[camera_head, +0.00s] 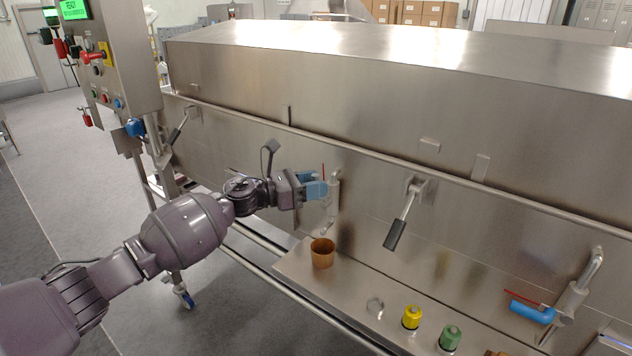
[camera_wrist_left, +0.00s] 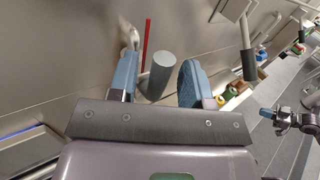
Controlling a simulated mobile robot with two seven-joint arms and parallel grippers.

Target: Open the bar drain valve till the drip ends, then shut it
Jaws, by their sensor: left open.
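My left gripper (camera_head: 318,186) reaches in from the left at the drain valve (camera_head: 334,192) on the steel tunnel's side. In the left wrist view my open left gripper (camera_wrist_left: 160,82) has one blue finger on each side of a grey round bar (camera_wrist_left: 161,72). Gaps show beside the bar, so it does not look clamped. A thin red rod (camera_wrist_left: 147,42) stands beside it. A copper-coloured cup (camera_head: 322,254) stands on the ledge below the valve. I cannot make out a drip. What looks like my right gripper (camera_wrist_left: 283,118) shows small at the wrist view's right edge.
A lever with a black grip (camera_head: 395,234) hangs right of the valve. Yellow (camera_head: 411,318) and green (camera_head: 450,338) capped items stand on the ledge (camera_head: 345,296). A control panel (camera_head: 110,60) is at left.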

